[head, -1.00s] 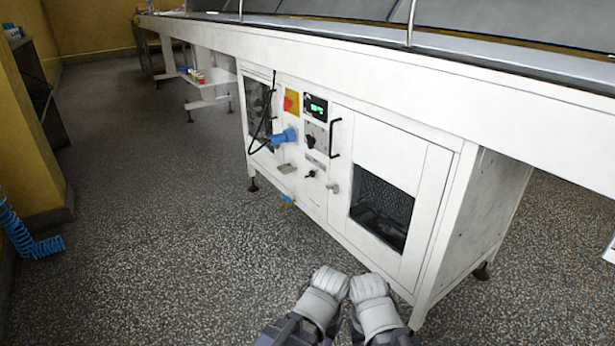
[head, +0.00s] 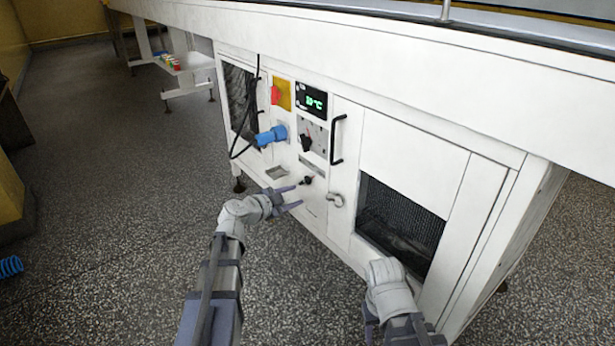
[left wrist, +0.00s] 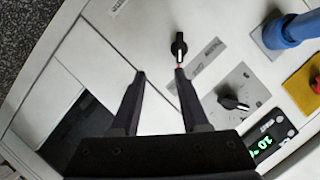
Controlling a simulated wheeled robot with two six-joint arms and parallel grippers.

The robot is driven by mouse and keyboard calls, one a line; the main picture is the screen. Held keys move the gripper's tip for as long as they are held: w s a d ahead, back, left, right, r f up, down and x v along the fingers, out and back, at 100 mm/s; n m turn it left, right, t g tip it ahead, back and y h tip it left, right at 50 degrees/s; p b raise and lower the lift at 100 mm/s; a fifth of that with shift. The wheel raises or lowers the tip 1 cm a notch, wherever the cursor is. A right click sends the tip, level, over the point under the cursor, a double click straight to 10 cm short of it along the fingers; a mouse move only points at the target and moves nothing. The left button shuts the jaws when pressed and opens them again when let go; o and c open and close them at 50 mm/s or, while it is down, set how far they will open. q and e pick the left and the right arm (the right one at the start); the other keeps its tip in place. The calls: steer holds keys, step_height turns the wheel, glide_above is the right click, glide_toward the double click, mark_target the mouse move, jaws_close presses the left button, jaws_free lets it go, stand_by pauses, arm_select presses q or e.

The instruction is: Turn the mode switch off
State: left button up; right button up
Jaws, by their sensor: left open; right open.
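The white cabinet front carries a small black rotary switch (head: 307,180) and, above it, a larger black knob (head: 307,142) on a dial plate. I cannot read which label says mode. In the left wrist view the small switch (left wrist: 179,47) stands upright beside a grey label, and the larger knob (left wrist: 232,103) is lower right. My left gripper (head: 299,195) is open and empty, its fingers pointing at the panel just below and left of the small switch. In its wrist view, the right fingertip appears close below the switch; contact is not clear. My right gripper (head: 372,315) is open, partly hidden, low before the cabinet.
A red and yellow switch (head: 281,95), a lit green display (head: 314,102), a black door handle (head: 338,140) and a mesh opening (head: 400,225) are nearby.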

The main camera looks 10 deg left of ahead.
mark_target(303, 182)
arm_select(q)
steer(key=shift+t, duration=0.5)
steer(key=shift+w+d+f+b, duration=0.1)
steer(key=shift+w+f+b, duration=0.2)
steer(key=shift+w, duration=1.15)
steer(key=shift+w+d+f+b, duration=0.1)
steer(key=shift+w+b, duration=0.35)
steer(key=shift+w, duration=1.05)
steer(key=shift+w+d+f+b, duration=0.1)
steer(key=shift+w+f+b, duration=0.2)
steer(key=shift+w, duration=1.15)
steer(key=shift+r, duration=0.15)
arm_select(e)
steer(key=shift+w+f, duration=0.2)
steer(key=shift+f, duration=0.35)
steer(key=shift+w+f, duration=0.2)
steer(key=shift+f, duration=0.35)
arm_select(q)
jaws_close()
